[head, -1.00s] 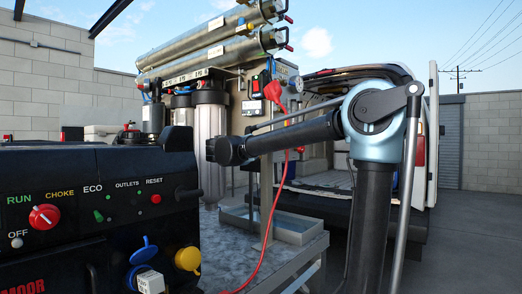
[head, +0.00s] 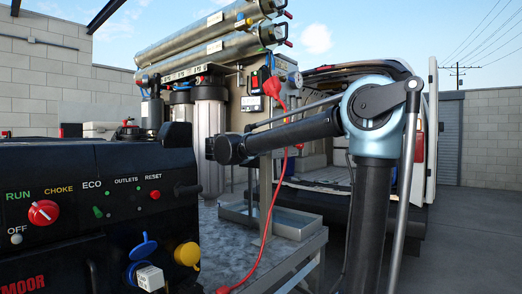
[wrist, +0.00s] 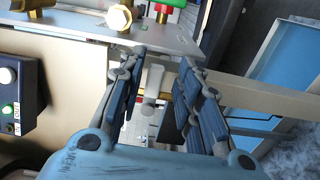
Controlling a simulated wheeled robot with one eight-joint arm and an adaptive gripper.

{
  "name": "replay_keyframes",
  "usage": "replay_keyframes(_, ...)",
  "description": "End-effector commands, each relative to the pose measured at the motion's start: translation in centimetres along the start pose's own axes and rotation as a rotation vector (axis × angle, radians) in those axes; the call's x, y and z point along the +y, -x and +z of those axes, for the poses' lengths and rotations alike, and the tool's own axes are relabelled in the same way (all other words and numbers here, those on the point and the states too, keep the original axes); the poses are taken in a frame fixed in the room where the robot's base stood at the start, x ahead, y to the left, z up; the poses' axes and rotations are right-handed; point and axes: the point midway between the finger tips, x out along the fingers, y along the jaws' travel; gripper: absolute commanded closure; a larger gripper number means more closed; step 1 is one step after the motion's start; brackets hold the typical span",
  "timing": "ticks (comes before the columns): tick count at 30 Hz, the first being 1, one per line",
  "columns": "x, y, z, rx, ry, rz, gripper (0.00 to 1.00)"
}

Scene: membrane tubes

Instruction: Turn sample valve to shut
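In the wrist view my gripper (wrist: 160,100) has its two dark-blue padded fingers apart. A pale grey, handle-like piece (wrist: 152,82) stands between them, with gaps visible on both sides. I cannot tell whether this piece is the sample valve. A brass fitting (wrist: 119,17) and a green part (wrist: 170,3) are at the top, beyond the fingers. In the head view my arm reaches toward the membrane rig (head: 210,50), and my gripper is hidden there. No valve is clearly readable in the head view.
A black generator panel (head: 95,205) stands close at the left. A red cord (head: 265,230) hangs beside a metal bench (head: 285,262) with a shallow tray (head: 295,225). The wrist view shows a box with a green button (wrist: 8,108) at left and a beige bar (wrist: 270,90) at right.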

Motion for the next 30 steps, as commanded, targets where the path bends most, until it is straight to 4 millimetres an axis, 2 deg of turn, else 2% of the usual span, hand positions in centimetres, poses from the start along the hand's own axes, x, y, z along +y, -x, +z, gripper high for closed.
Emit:
replay_keyframes(11, 0.2, 0.4, -0.2, 0.004, 0.000, 0.003, 0.65)
replay_keyframes(24, 0.0, 5.8, -0.2, 0.005, 0.001, 0.002, 0.65)
replay_keyframes(30, 0.0, 7.2, -0.1, 0.003, 0.001, 0.001, 0.65)
